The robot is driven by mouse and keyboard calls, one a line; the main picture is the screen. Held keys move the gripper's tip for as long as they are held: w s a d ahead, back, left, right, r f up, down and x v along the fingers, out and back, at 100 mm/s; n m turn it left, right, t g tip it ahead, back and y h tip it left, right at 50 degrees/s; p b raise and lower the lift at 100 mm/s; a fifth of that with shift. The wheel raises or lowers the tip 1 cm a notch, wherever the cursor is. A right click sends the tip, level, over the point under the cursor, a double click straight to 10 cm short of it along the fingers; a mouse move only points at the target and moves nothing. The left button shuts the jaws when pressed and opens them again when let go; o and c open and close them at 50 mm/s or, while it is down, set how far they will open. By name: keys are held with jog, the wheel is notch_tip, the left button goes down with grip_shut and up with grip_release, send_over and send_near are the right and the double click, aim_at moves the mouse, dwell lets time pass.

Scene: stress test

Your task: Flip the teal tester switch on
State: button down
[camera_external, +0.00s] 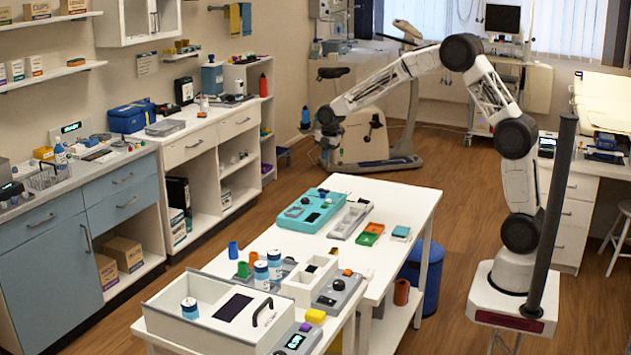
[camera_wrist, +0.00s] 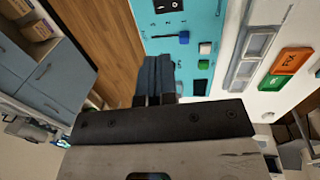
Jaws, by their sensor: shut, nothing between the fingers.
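The teal tester (camera_external: 325,207) lies on the white table in the external view. It also shows in the wrist view (camera_wrist: 207,22). Its face there carries a black rocker switch (camera_wrist: 169,5) at the top edge, partly cut off, a blue-tipped lever (camera_wrist: 183,38), a white button (camera_wrist: 205,48), a green button (camera_wrist: 203,64) and a dark panel (camera_wrist: 200,87). I cannot tell the switch's on or off state. My gripper (camera_wrist: 156,60) has its dark fingers together and empty. In the external view my gripper (camera_external: 325,130) is raised above and behind the tester, apart from it.
A grey compartment tray (camera_external: 350,220) lies right of the tester, with orange (camera_external: 374,228) and green (camera_external: 366,239) pieces beyond it. Air above the tester looks clear.

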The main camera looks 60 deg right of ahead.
aim_at(324, 190)
jog(key=f, duration=0.4)
jog(key=w+f, duration=0.1)
jog(key=f, duration=0.4)
jog(key=w+f, duration=0.1)
jog(key=f, duration=0.3)
jog(key=shift+f, duration=0.35)
jog(key=shift+f+g, duration=0.25)
jog(key=shift+g, duration=0.05)
jog(key=shift+s, duration=0.2)
jog(key=shift+s+r, duration=0.2)
jog(key=shift+s, duration=0.35)
jog(key=shift+r, duration=0.2)
dwell(0.3)
